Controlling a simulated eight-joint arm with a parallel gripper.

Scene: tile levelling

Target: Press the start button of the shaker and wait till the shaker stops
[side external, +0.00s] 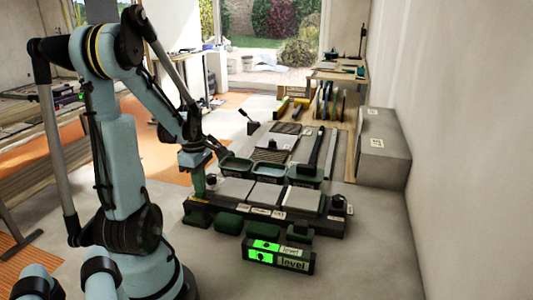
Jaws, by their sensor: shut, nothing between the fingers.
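The likely shaker is a long, dark, low bench (325,226) with pale tiles (267,194) in a row on top and small labels along its front. My gripper (199,192) points down over the bench's left end, shut and empty. It is very close to the bench's top there; I cannot tell whether it touches. The start button is not distinguishable; the left end under my gripper is partly hidden. A dark knob (337,202) stands at the bench's right end. Whether the bench is moving cannot be told from one picture.
A level box (279,254) with two lit green panels and "level" labels sits in front of the bench. Dark trays (236,166) and long tools stand just behind it. A grey block (384,155) stands by the right wall. Floor at front right is clear.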

